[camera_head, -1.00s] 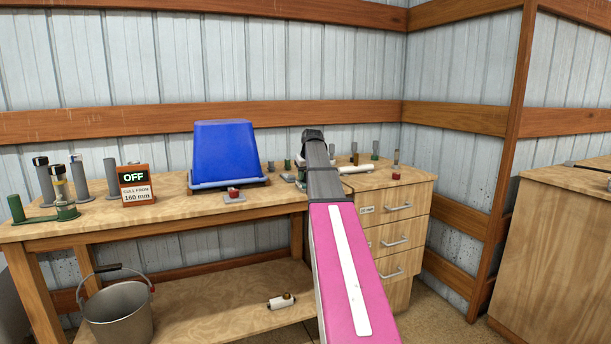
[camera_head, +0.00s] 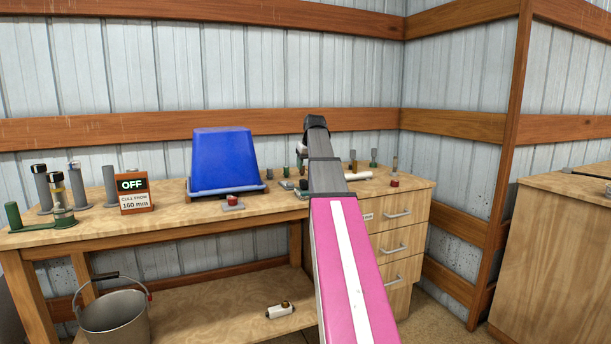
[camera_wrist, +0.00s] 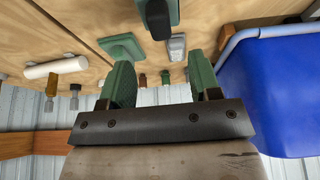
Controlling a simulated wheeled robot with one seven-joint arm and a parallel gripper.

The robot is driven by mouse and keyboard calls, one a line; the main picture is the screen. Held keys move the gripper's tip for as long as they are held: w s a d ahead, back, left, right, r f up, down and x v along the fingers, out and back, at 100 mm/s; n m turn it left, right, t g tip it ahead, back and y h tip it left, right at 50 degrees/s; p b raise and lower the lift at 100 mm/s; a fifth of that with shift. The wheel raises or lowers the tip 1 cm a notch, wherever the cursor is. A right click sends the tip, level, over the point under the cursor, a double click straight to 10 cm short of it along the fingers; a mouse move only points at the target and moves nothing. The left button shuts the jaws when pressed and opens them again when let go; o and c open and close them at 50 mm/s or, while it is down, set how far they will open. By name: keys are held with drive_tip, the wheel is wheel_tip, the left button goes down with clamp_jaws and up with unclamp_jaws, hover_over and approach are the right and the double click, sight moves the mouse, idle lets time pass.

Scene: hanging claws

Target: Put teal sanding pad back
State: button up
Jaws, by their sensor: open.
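In the wrist view a flat teal pad (camera_wrist: 122,46) with a raised middle lies on the wooden bench top, just beyond the left finger. It looks like the sanding pad. A second teal piece (camera_wrist: 173,10) with a black knob is cut by the top edge, so its full shape is hidden. My gripper (camera_wrist: 159,74) is open, its two green fingers apart with nothing between them. In the head view my pink and grey arm hides the gripper and part of the bench, where a little teal (camera_head: 302,194) shows.
A blue bin (camera_head: 224,160) stands beside the gripper, also near the right finger in the wrist view (camera_wrist: 285,90). A white roll (camera_wrist: 55,67), a small grey item (camera_wrist: 177,47) and several upright pegs crowd the bench.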

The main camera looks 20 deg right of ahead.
drive_tip(key=shift+v, duration=1.5)
